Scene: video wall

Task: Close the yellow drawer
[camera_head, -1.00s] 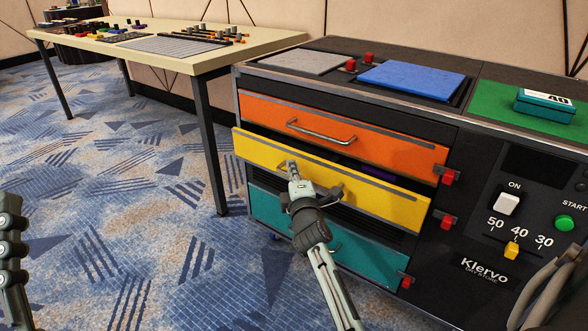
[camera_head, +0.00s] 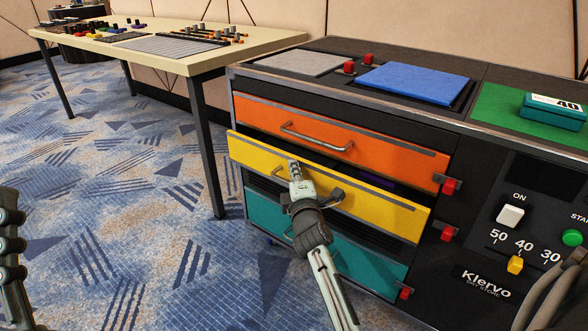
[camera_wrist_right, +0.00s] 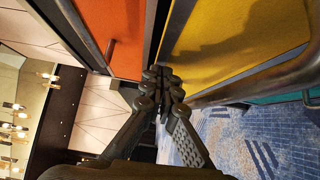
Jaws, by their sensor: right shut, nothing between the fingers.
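The yellow drawer (camera_head: 387,206) is the middle drawer of the dark cabinet and stands out from it, with a dark gap above its front. It also shows in the right wrist view (camera_wrist_right: 235,40). My right gripper (camera_head: 293,165) is shut and empty in front of the yellow front, near its handle (camera_head: 336,194). In the right wrist view, its fingertips (camera_wrist_right: 160,75) lie close to the drawer's upper edge; I cannot tell whether they touch it. Part of the handle is hidden behind my gripper. My left arm (camera_head: 12,255) shows only in part at the left edge.
The orange drawer (camera_head: 390,156) above looks shut; the teal drawer (camera_head: 262,215) is below. Red catches (camera_head: 449,186) sit at the drawers' right side. A control panel with a white switch (camera_head: 510,215) is at the right. A pale table (camera_head: 190,64) stands at the left; carpet is clear in front.

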